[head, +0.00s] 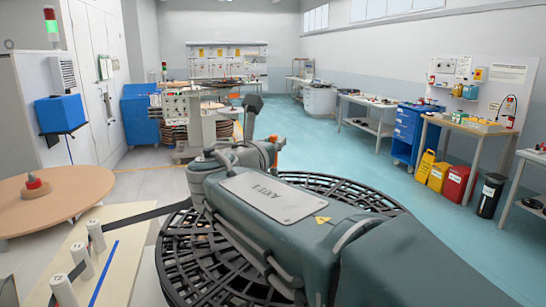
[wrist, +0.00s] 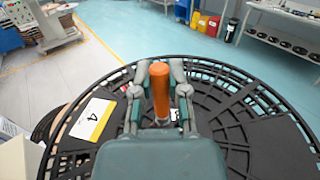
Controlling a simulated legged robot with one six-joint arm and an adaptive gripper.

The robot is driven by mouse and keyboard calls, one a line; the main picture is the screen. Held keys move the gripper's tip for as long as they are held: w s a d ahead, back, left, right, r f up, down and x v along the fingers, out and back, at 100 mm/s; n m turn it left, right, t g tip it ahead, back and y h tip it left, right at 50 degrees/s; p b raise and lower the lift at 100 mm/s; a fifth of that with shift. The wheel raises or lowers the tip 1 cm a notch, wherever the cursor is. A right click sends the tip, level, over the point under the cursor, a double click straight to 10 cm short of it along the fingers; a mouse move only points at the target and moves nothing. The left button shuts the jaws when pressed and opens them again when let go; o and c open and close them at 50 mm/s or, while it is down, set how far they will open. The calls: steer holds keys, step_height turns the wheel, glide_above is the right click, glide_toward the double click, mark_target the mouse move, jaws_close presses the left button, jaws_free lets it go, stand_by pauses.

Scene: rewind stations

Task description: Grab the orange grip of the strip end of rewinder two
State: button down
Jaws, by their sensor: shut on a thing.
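The orange grip (wrist: 160,92) stands between the two fingers of my gripper (wrist: 160,72) in the wrist view. The fingers press on it from both sides, so my gripper is shut on it. In the head view my gripper (head: 268,148) is at the far end of my arm, with a small bit of orange showing there. A dark strip (head: 150,213) runs from the rollers at the left towards my arm. Where it joins the grip is hidden. No marking for rewinder two can be read.
A large black slotted reel (wrist: 240,75) lies flat beneath my gripper, with a label marked 4 (wrist: 92,119). White rollers (head: 96,236) stand on a pale board at left, beside a tan disc (head: 75,190). The blue floor (head: 340,150) beyond is clear.

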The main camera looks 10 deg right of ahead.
steer(key=s+a+r, duration=0.2)
steer(key=s+r, duration=0.3)
steer(key=s, duration=0.4)
steer(key=shift+s+a+r, duration=0.15)
steer(key=shift+s+a, duration=0.15)
steer(key=shift+s, duration=0.1)
